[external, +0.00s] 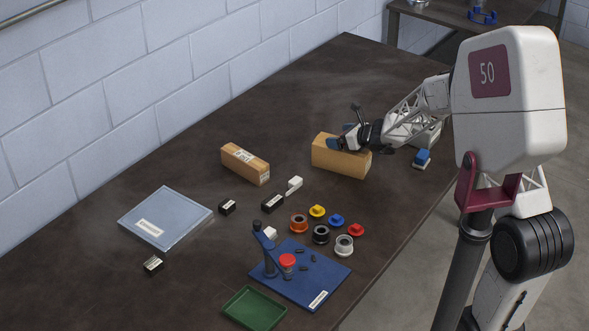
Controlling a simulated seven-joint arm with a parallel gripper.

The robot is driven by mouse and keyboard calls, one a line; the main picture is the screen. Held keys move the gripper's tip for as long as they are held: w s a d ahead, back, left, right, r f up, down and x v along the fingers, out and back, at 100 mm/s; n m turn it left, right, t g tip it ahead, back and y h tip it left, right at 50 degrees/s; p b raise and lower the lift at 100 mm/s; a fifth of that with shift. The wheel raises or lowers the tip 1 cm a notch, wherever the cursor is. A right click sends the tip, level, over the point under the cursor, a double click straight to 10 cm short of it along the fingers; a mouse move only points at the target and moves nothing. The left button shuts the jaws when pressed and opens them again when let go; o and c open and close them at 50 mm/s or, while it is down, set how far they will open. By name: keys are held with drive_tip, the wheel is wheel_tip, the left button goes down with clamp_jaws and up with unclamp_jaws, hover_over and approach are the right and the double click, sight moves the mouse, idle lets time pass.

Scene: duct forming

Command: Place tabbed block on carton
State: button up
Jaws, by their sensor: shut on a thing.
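A plain brown carton (340,160) lies on the dark table right of the middle. My gripper (346,137) is at its top, reaching in from the right. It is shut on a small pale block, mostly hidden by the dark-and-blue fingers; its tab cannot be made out. I cannot tell whether the block touches the carton's top. A second brown carton (245,164) with a white label lies further left, apart from the gripper.
A blue board (318,279) with a post stands at the front, beside a green tray (254,308). Several coloured round parts lie behind it. A clear-lidded flat box (166,217) is at left. A blue-and-white part (422,158) is at right. The table's back is clear.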

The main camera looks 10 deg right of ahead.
drive_tip(key=shift+f, duration=0.15)
drive_tip(key=o, duration=0.6)
drive_tip(key=shift+r, duration=0.2)
drive_tip(key=shift+s+d+r, duration=0.2)
drive_tip(key=shift+s+d, duration=0.05)
drive_tip(key=shift+d, duration=0.05)
drive_tip(key=v, duration=1.1)
drive_tip(key=shift+s+r, duration=0.1)
